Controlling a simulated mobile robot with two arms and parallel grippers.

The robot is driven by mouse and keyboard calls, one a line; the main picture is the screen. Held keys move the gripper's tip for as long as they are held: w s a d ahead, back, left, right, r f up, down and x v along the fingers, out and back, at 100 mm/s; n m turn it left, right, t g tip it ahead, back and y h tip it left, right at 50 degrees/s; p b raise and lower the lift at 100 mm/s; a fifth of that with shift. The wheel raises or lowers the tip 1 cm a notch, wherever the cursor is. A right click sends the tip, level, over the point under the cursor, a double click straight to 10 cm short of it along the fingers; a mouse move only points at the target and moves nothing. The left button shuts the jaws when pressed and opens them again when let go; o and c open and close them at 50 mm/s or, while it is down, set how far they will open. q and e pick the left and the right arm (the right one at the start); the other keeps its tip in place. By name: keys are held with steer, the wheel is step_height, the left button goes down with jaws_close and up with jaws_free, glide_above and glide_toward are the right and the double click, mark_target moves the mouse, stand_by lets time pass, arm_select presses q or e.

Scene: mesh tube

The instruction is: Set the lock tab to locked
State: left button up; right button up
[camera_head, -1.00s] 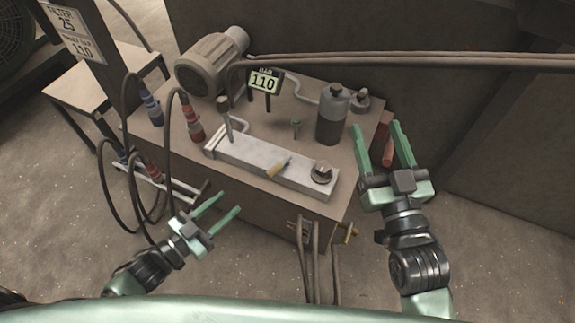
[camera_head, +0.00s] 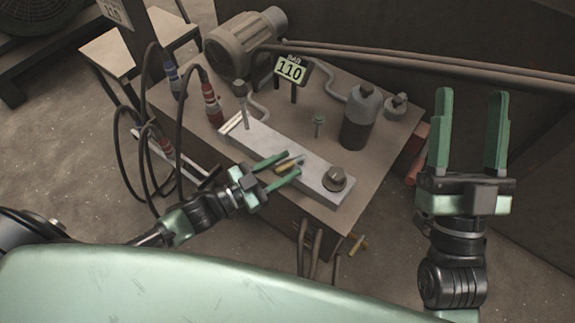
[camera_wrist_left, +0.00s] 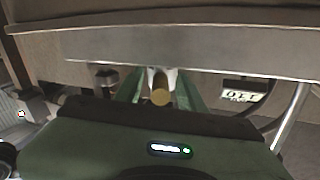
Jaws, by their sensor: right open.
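A pale grey block (camera_head: 259,141) lies along the bench. A lever with a yellow handle (camera_head: 288,161) is on its front, and a round dark knob (camera_head: 336,178) sits on its right end. I cannot make out for certain which part is the lock tab. My left gripper (camera_head: 294,162) is open, with its fingers on either side of the yellow handle. In the left wrist view the handle's round end (camera_wrist_left: 160,97) shows between the two fingers; I cannot tell whether they touch it. My right gripper (camera_head: 471,95) is open and empty, right of the bench.

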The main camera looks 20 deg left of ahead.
arm_select(q)
steer(key=shift+w+d, duration=0.25)
steer(key=shift+w, duration=0.1)
jaws_close()
stand_by(1.2)
